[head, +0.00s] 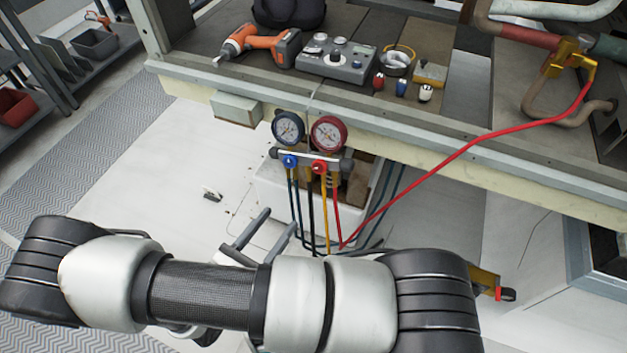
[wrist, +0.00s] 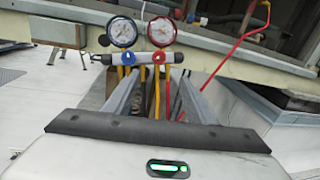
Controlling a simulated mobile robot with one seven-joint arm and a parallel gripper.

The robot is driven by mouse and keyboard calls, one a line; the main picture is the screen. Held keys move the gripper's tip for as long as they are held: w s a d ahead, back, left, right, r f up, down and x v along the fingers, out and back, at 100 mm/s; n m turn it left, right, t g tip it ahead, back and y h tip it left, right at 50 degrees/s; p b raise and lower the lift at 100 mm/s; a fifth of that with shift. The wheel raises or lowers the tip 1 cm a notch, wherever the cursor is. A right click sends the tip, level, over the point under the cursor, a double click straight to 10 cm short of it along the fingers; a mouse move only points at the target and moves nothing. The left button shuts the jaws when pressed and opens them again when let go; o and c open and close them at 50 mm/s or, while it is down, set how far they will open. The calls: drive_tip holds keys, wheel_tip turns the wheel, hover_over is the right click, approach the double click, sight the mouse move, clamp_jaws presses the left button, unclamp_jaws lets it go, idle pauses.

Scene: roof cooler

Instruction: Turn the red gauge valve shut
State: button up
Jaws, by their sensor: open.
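The red valve knob (head: 320,168) sits on the right of the gauge manifold (head: 307,155), below the red gauge (head: 328,133). A blue knob (head: 290,162) sits to its left, under the dark-rimmed gauge (head: 288,129). In the head view my gripper (head: 281,219) is below and left of the manifold, partly hidden by my arm. No contact with the knob shows.
Blue, yellow and red hoses hang below the manifold; a red hose (head: 450,157) rises right to a yellow fitting (head: 572,57). The manifold hangs at the unit's front edge (head: 420,127). A drill (head: 262,45) and grey control box (head: 337,60) lie above. Open floor lies left.

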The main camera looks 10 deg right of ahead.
sight(318, 168)
drive_tip(key=x, duration=1.7)
drive_tip(key=shift+w+d+f, duration=0.1)
drive_tip(key=shift+w+f, duration=0.15)
drive_tip(key=shift+c, duration=0.4)
drive_tip(key=c, duration=0.9)
drive_tip(key=shift+c, duration=0.2)
